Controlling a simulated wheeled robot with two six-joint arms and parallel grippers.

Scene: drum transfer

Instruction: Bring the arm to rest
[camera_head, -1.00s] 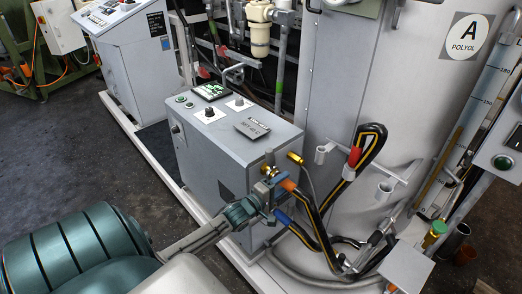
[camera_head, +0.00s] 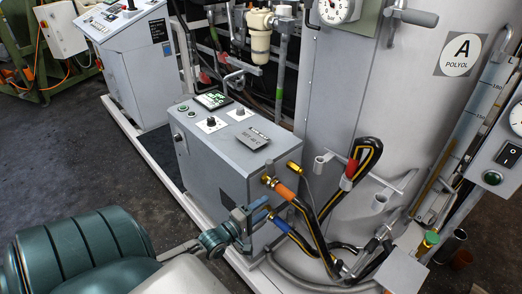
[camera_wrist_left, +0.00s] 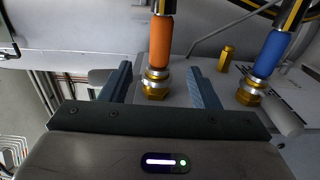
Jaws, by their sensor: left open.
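My left gripper (camera_head: 266,209) is open and empty, just in front of the right side of the grey control box (camera_head: 196,160). An orange-sleeved hose (camera_head: 285,191) sits on a brass fitting (camera_head: 268,181) on that side, and a blue-sleeved hose (camera_head: 281,224) is below it. In the left wrist view, my open fingers (camera_wrist_left: 159,88) spread on either side of the orange sleeve (camera_wrist_left: 162,42) and its brass collar, with gaps on both sides. The blue sleeve (camera_wrist_left: 271,54) is to the right, outside the fingers. My right gripper is out of view.
A red-sleeved hose (camera_head: 351,168) hangs in a loop by a bracket on the large grey tank (camera_head: 330,90) marked A POLYOL. A brass plug (camera_head: 294,168) is on the box. A console (camera_head: 130,70) stands at the back left. Dark floor (camera_head: 90,165) is clear at left.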

